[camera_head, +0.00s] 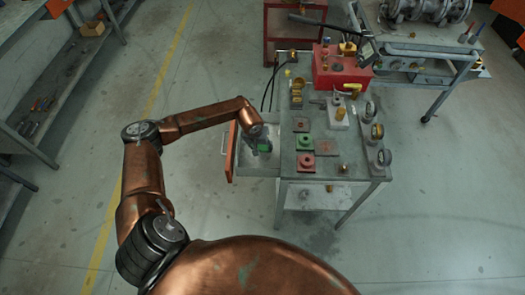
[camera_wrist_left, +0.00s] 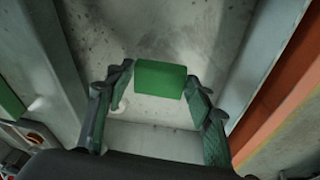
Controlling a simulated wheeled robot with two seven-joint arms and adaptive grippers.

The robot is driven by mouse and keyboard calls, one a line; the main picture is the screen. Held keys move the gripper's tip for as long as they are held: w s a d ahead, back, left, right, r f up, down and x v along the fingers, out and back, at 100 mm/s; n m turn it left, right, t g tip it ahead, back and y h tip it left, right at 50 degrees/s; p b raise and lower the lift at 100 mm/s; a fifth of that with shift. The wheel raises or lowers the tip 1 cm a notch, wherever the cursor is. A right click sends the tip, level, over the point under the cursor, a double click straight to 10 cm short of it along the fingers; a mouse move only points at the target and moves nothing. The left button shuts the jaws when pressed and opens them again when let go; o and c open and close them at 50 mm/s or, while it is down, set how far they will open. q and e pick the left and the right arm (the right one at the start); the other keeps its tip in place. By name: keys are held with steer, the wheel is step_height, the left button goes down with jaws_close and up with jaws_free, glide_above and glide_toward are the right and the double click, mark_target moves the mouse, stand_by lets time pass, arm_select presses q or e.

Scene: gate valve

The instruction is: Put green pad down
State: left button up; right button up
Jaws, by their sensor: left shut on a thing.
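The green pad (camera_wrist_left: 160,80) is between the fingers of my left gripper (camera_wrist_left: 158,84) in the left wrist view. The gripper is shut on it. In the head view the pad shows as a small green patch (camera_head: 264,148) beneath my left gripper (camera_head: 261,144). Both are over the open drawer (camera_head: 250,168) at the left side of the grey work table. I cannot tell whether the pad touches the drawer floor. My right gripper is in neither view.
The drawer's orange front (camera_head: 231,152) stands left of the gripper. On the work table (camera_head: 345,180) are a green plate (camera_head: 304,142), a red plate (camera_head: 306,162), several rings along the right edge and a red box (camera_head: 340,70) behind. Floor left of the drawer is clear.

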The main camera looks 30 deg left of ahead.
mark_target(261, 149)
arm_select(q)
steer(key=shift+w+f, duration=0.3)
steer(key=shift+f, duration=0.05)
steer(key=x, duration=0.3)
steer(key=shift+s+f, duration=0.2)
steer(key=shift+s, duration=0.1)
steer(key=shift+f+b, duration=0.15)
steer(key=shift+b, duration=0.2)
steer(key=o, duration=1.2)
